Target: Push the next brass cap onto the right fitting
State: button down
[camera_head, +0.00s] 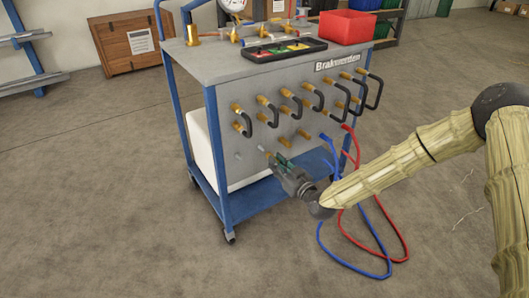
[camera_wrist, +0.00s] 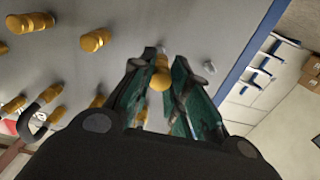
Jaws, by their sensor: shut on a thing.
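My gripper (camera_wrist: 160,80) is shut on a brass cap (camera_wrist: 160,76), held between its green fingers. In the head view my gripper (camera_head: 276,159) is at the lower left of the cart's grey panel (camera_head: 225,128), and the cap (camera_head: 269,155) shows at its tips. A bare silver fitting (camera_head: 238,155) sticks out of the panel left of the gripper. In the wrist view a silver fitting (camera_wrist: 209,67) shows close to the right finger. A pale tip shows at the cap's far end; I cannot tell whether the cap is seated on a fitting.
Brass caps (camera_wrist: 95,40) cover other fittings nearby. Black looped hoses (camera_head: 270,111) hang from the upper rows. Blue and red hoses (camera_head: 381,220) droop to the floor at the right. A red bin (camera_head: 346,27) and a black tray (camera_head: 283,52) stand on the cart top.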

jog(key=p+v, duration=0.1)
jog(key=v, duration=0.5)
jog(key=shift+p, duration=0.35)
dwell(0.5)
